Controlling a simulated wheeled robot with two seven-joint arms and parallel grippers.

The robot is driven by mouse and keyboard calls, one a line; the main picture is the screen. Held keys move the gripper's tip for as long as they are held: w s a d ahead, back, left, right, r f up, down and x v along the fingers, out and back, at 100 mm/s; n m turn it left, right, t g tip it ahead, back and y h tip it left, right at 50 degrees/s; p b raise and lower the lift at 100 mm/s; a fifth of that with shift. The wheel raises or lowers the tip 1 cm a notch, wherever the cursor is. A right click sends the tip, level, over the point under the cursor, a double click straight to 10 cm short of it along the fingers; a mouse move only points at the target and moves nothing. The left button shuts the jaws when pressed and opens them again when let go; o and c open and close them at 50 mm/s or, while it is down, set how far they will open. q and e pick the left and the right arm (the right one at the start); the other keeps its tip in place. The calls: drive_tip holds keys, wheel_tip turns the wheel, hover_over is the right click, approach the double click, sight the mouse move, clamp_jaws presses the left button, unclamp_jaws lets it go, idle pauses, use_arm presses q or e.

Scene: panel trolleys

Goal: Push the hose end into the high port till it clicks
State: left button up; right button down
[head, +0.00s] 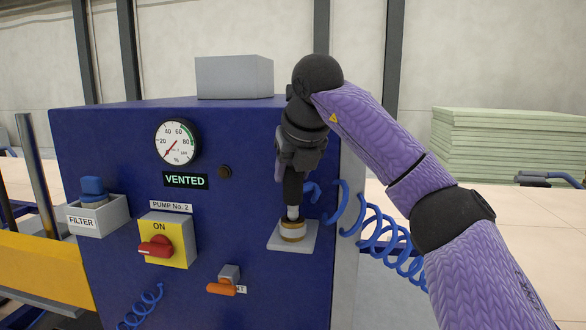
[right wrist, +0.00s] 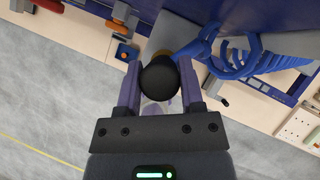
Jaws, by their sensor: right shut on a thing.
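My right gripper (head: 291,170) points down at the front of the blue pump panel and is shut on the hose end (head: 293,190), a black grip with a pale metal tip. In the right wrist view the hose end's round black top (right wrist: 160,80) sits between the two fingers. The tip is right at the brass port (head: 292,231), which stands on a light square plate (head: 306,241). I cannot tell whether the tip is seated in it. The blue coiled hose (head: 378,232) runs off to the right. My left gripper is not in view.
The blue panel (head: 110,140) carries a gauge (head: 177,142), a "VENTED" sign (head: 186,181), a red switch (head: 156,246) on yellow, an orange lever (head: 222,288) and a filter holder (head: 97,215). A grey box (head: 234,77) sits on top. Pale green boards (head: 505,145) are stacked at the right.

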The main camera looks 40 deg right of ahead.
sight(293, 187)
drive_tip(key=shift+f+b, duration=1.15)
drive_tip(key=shift+f, duration=0.4)
drive_tip(key=shift+c, duration=0.7)
unclamp_jaws()
drive_tip(key=p+v, duration=0.3)
drive_tip(key=v, duration=0.5)
drive_tip(key=shift+r, duration=0.1)
